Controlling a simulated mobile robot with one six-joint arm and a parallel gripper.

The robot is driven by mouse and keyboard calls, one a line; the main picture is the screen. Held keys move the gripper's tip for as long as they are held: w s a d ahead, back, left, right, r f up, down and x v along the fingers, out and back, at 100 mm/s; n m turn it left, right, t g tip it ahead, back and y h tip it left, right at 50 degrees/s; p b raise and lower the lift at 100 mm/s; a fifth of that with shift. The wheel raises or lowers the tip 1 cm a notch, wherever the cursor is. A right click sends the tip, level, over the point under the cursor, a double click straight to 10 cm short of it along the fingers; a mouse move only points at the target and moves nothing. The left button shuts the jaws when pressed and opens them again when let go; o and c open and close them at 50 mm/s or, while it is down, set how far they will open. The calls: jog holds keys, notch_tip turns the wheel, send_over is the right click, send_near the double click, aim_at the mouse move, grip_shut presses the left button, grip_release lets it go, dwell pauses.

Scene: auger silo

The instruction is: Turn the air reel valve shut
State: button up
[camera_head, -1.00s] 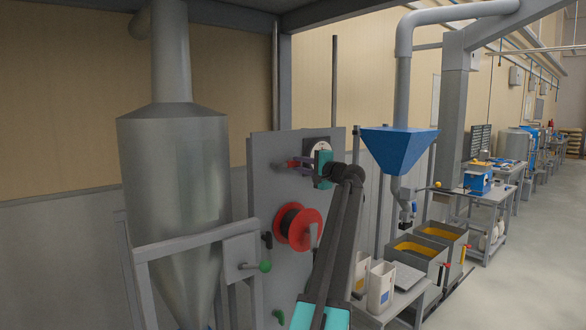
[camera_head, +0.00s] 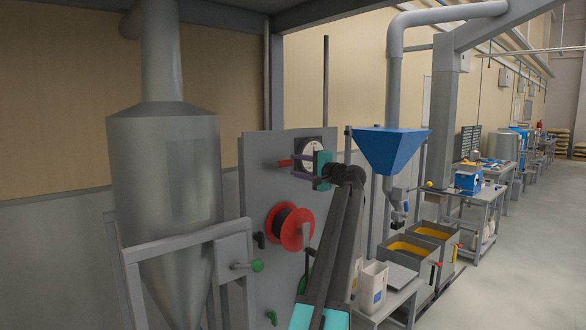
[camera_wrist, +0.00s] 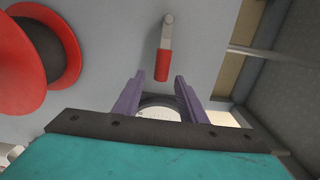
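A lever with a red grip (camera_head: 284,162) juts from the upper part of a grey panel (camera_head: 258,185). I take it to be the air reel valve; no label is readable. In the wrist view its red grip (camera_wrist: 161,66) hangs on a pale stem, with its end pointing toward my gripper. A red reel (camera_head: 310,228) with a dark core is on the panel below it; it shows at the wrist view's left (camera_wrist: 65,50). My gripper (camera_head: 296,166) has purple fingers spread apart and empty. The grip's end appears between the fingertips (camera_wrist: 159,76), with no visible contact; depth is unclear.
A round gauge (camera_head: 312,150) is behind my fingers. A black handle (camera_head: 258,240) and a green-knobbed lever (camera_head: 257,265) sit lower left. A grey silo cone (camera_head: 165,180) with a rail stands left. A blue hopper (camera_head: 388,150) and bins are right.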

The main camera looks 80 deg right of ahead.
jog(key=b+v, duration=0.2)
jog(key=v, duration=0.8)
jog(key=shift+s+a, duration=0.2)
jog(key=shift+a, duration=0.05)
